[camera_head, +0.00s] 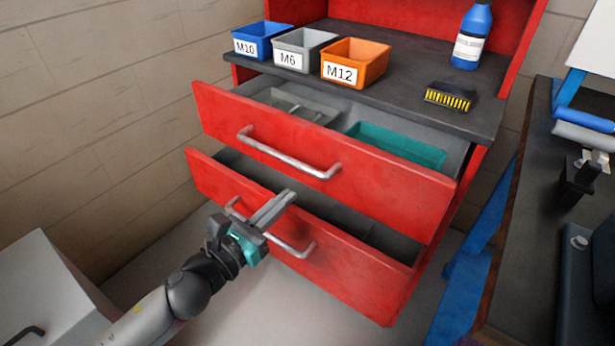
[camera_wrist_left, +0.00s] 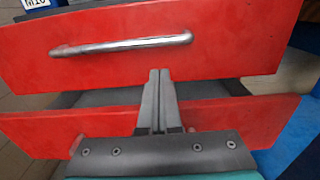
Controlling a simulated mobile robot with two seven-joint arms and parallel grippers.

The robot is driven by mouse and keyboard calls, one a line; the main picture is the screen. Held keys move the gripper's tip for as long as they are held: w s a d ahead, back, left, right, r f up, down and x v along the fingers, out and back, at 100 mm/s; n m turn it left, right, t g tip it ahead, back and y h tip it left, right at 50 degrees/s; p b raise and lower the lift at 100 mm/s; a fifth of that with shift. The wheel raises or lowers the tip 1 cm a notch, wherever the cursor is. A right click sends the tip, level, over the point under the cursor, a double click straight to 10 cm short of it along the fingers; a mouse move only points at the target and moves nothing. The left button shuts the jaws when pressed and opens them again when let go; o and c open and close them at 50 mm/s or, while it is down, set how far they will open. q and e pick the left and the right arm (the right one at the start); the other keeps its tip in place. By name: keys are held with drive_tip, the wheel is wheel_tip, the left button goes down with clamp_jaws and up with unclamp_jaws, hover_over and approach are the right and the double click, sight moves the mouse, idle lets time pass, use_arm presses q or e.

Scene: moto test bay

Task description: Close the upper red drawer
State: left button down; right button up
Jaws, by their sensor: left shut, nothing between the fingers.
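The upper red drawer (camera_head: 320,165) is pulled open, with a silver bar handle (camera_head: 288,153) on its front. A grey tray and a teal tray show inside it. The lower red drawer (camera_head: 300,240) is also open, below it. My left gripper (camera_head: 288,195) is shut and empty, in front of the lower drawer and partly hiding that drawer's handle. In the left wrist view the fingertips (camera_wrist_left: 159,74) point toward the lower edge of the upper drawer front (camera_wrist_left: 225,50), below its handle (camera_wrist_left: 122,46). I cannot tell whether they touch it. My right gripper is not in view.
On the dark cabinet top (camera_head: 405,75) stand a blue bin (camera_head: 262,41), a grey bin (camera_head: 303,50), an orange bin (camera_head: 355,63), a brush (camera_head: 450,97) and a blue bottle (camera_head: 472,35). A dark bench (camera_head: 530,230) stands on the right. A grey box (camera_head: 45,290) is at lower left.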

use_arm(q)
drive_tip(key=shift+b+x, duration=0.6)
drive_tip(key=shift+x, duration=3.3)
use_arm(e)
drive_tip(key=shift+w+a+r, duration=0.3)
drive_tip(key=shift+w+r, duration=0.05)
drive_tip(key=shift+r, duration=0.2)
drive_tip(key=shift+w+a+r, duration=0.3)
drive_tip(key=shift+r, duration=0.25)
